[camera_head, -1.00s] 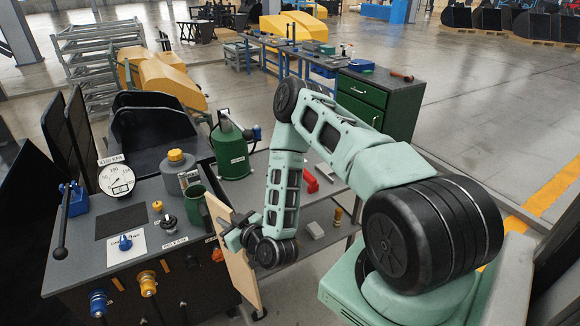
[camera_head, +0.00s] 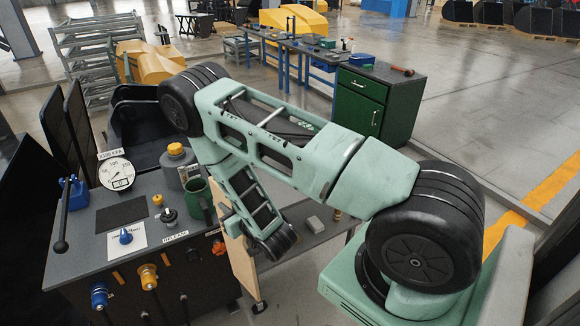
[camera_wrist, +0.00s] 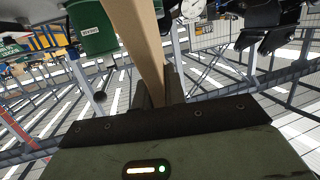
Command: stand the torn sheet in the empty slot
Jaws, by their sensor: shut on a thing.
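A tall, thin tan sheet (camera_head: 242,264) hangs nearly upright at the right front corner of the dark bench. My gripper (camera_head: 233,217) is shut on it, near its upper part; my forearm hides some of the grip. In the wrist view the sheet (camera_wrist: 143,45) runs edge-on from the top down to the jaws (camera_wrist: 163,95). I cannot make out a torn edge. I cannot identify the empty slot in either view.
A low shelf (camera_head: 305,240) lies right of the sheet.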

